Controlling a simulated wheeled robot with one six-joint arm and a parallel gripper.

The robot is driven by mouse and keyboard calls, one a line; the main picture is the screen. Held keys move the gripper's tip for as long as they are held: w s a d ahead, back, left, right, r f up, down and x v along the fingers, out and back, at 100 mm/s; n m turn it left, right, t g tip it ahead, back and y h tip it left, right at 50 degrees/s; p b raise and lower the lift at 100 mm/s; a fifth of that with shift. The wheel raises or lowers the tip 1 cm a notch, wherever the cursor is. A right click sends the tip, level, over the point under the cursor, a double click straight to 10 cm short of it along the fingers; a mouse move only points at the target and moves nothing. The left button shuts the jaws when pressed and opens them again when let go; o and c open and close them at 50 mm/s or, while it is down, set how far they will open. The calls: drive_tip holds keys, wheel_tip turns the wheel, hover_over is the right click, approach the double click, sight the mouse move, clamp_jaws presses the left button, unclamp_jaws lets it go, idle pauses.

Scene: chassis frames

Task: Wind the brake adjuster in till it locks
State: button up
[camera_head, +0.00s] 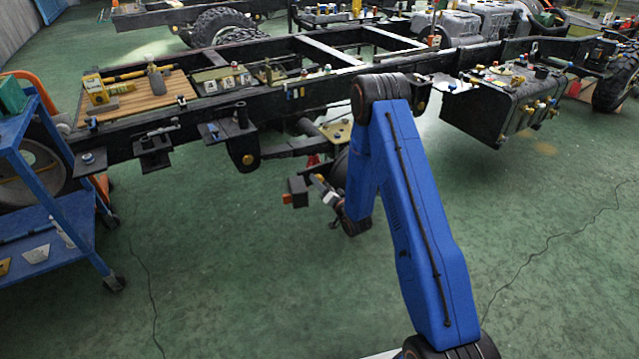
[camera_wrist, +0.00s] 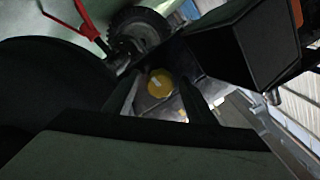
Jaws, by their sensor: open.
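A round yellow knob (camera_wrist: 160,83) with a pale mark across its face shows in the wrist view. It looks like the brake adjuster, set against a grey metal part. My gripper (camera_wrist: 162,93) is open, with its two dark fingers to the left and right of the knob in the picture. I cannot tell how far the fingertips are from it, and I see no clear contact. In the head view my gripper (camera_head: 316,188) is low beneath the chassis frame (camera_head: 290,104), beside the hanging axle parts.
In the wrist view, a large dark rounded part (camera_wrist: 45,85) fills the left and a black box-like part (camera_wrist: 262,45) the upper right. A red stand (camera_wrist: 88,25) and a tyre (camera_wrist: 142,27) lie beyond. A blue cart (camera_head: 40,190) stands left; the green floor is mostly clear.

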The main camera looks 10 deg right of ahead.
drive_tip(key=v, duration=1.6)
drive_tip(key=shift+s, duration=0.3)
drive_tip(key=w+a+n, duration=0.2)
drive_tip(key=w+n, duration=0.5)
drive_tip(key=n, duration=0.2)
drive_tip(key=w+a+n, duration=0.2)
drive_tip(key=w+n, duration=0.6)
drive_tip(key=n, duration=0.1)
drive_tip(key=shift+w+a+r, duration=0.15)
drive_tip(key=shift+w+a, duration=0.15)
drive_tip(key=shift+a, duration=0.1)
drive_tip(key=shift+c, duration=0.3)
drive_tip(key=c, duration=1)
